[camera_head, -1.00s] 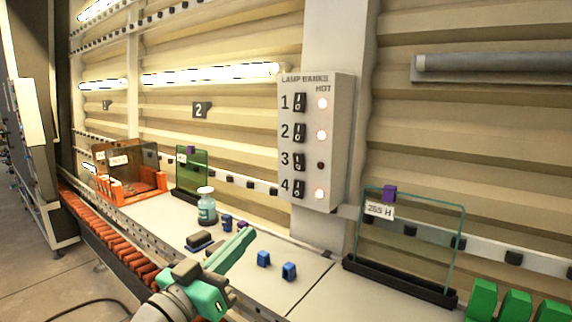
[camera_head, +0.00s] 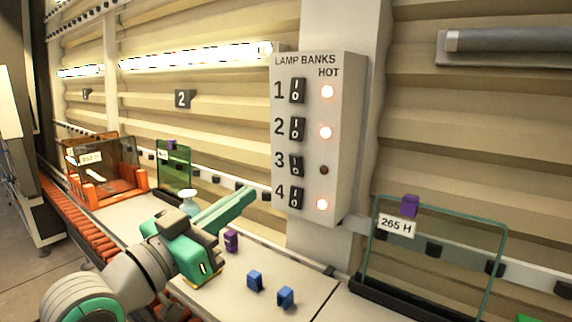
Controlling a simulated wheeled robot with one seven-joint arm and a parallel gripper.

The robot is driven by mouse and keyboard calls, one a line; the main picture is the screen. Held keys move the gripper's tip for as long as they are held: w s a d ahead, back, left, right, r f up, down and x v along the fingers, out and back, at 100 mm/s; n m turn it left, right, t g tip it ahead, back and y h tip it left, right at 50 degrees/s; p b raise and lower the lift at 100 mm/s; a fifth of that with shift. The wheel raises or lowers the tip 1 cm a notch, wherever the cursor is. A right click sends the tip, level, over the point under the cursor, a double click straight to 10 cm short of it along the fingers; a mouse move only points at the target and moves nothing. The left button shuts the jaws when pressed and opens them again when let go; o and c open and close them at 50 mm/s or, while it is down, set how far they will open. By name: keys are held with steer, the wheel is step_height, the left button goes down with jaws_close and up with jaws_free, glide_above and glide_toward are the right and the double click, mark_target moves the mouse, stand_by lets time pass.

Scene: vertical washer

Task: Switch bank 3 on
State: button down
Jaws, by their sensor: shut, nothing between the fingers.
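The lamp banks panel (camera_head: 311,135) is a pale box on the wall post, with rocker switches numbered 1 to 4 and a column of lights headed HOT. The bank 3 switch (camera_head: 296,163) is black with I and O marks. The light beside it (camera_head: 324,170) is dark. The lights of banks 1 (camera_head: 327,91), 2 (camera_head: 325,132) and 4 (camera_head: 322,204) glow. My gripper (camera_head: 247,195) has green fingers, shut and empty. It points up and right, left of and below the panel, apart from the switches as seen here.
A glass pane labelled 265 H (camera_head: 430,262) stands in a black base at the right. Blue clips (camera_head: 285,297) and a purple clip (camera_head: 231,241) lie on the bench (camera_head: 305,272). A bottle (camera_head: 189,200) is partly hidden behind my gripper. An orange bin (camera_head: 135,183) stands at the left.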

mark_target(295, 160)
steer(key=x, duration=1.3)
steer(key=shift+d+r, duration=0.1)
steer(key=shift+d, duration=0.05)
steer(key=shift+d, duration=0.1)
